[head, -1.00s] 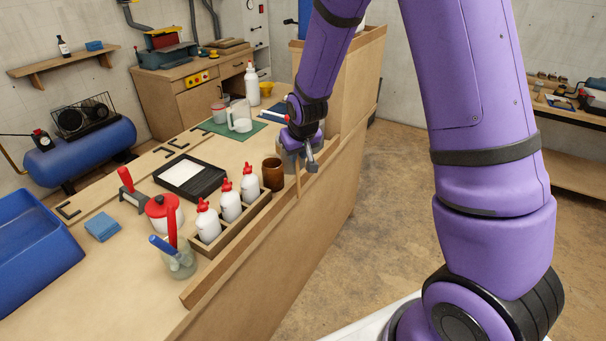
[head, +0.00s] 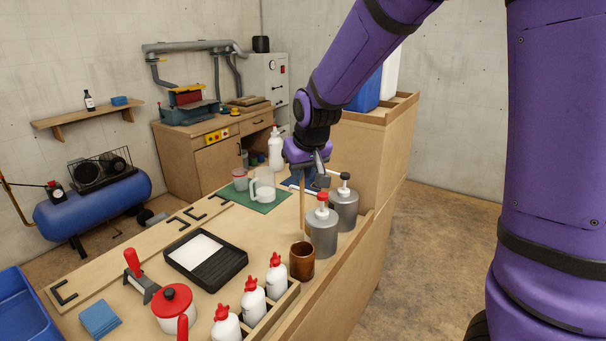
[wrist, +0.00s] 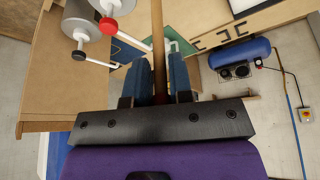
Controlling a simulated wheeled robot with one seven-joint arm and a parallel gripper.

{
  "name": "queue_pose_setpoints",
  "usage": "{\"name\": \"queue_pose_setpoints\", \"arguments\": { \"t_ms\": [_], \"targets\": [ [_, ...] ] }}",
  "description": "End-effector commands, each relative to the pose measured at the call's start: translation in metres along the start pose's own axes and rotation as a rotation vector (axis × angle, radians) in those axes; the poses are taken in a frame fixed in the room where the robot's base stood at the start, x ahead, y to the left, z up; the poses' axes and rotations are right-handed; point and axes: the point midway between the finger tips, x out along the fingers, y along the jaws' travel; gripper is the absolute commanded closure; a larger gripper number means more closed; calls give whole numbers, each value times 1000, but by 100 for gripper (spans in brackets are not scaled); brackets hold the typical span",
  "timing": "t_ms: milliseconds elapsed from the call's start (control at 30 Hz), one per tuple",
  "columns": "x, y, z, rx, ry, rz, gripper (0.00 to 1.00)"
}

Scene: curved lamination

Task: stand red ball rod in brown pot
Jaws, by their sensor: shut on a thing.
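My gripper (head: 305,174) is shut on a thin wooden rod (head: 302,207), which hangs roughly upright below it over the bench. The rod also shows between the two dark blue fingers in the wrist view (wrist: 158,40). I cannot make out a red ball on the rod in either view. The brown pot (head: 302,264) stands on the bench, nearer the head camera than the rod and below my gripper. The rod is apart from the pot. The pot is not seen in the wrist view.
Two grey pump canisters, one red-topped (head: 322,234) and one black-topped (head: 344,210), stand close behind and right of the pot. White red-capped bottles (head: 253,301) stand in front. A black tray (head: 222,270) lies left. A clear jug (head: 263,186) stands farther back.

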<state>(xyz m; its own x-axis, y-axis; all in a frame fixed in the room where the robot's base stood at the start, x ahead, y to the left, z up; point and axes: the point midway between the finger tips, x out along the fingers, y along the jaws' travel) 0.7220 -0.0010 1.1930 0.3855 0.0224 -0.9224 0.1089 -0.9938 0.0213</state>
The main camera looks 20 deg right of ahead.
Motion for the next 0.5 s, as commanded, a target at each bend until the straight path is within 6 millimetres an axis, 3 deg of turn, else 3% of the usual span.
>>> {"name": "queue_pose_setpoints", "arguments": {
  "t_ms": [500],
  "targets": [
    [30, -1, 12, 0, -1, 0, 100]
  ]
}}
